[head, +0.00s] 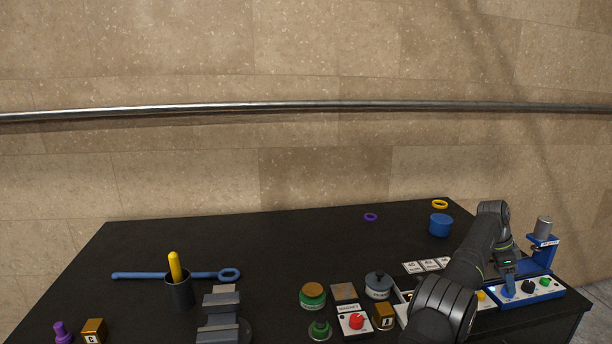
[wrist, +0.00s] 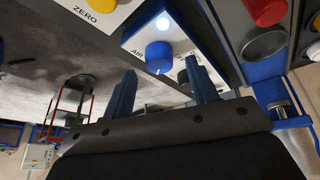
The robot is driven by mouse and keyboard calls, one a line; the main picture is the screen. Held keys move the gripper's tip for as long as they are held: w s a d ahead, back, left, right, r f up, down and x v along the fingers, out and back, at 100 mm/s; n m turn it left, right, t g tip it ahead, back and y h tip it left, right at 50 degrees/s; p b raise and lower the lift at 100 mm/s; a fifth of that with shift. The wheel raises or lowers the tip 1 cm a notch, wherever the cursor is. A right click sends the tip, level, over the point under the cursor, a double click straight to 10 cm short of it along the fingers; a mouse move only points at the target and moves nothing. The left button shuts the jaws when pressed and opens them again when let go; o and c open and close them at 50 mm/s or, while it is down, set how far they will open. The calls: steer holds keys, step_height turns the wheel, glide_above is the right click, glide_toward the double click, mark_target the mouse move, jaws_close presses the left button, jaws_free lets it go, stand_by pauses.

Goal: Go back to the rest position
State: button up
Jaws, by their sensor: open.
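My arm reaches across the right side of the table. My gripper (head: 508,280) is over the blue and white control panel (head: 545,291) at the table's right end. In the wrist view my gripper (wrist: 161,67) is open, with its two blue fingers apart and nothing between them. A blue knob (wrist: 159,57) marked AIR shows just beyond the fingertips, in line with the gap. I cannot tell how far it is from them. A lit white lamp (wrist: 163,23) is above the knob.
A blue stand with a grey cylinder (head: 543,229) rises behind the panel. A blue cup (head: 440,225) stands at the back right. A red button box (head: 355,322) and a grey lidded pot (head: 379,285) are left of my arm. A black holder (head: 178,290) stands further left.

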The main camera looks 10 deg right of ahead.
steer(key=shift+x, duration=1.05)
steer(key=n+t, duration=0.1)
steer(key=n, duration=0.1)
steer(key=n+t, duration=0.1)
steer(key=n, duration=0.2)
steer(key=shift+s+a+f+n+h, duration=0.1)
steer(key=shift+s+n+h, duration=0.05)
steer(key=shift+n+h, duration=0.2)
steer(key=n+t, duration=0.2)
steer(key=n, duration=0.2)
steer(key=shift+s+n, duration=0.1)
steer(key=shift+n, duration=0.15)
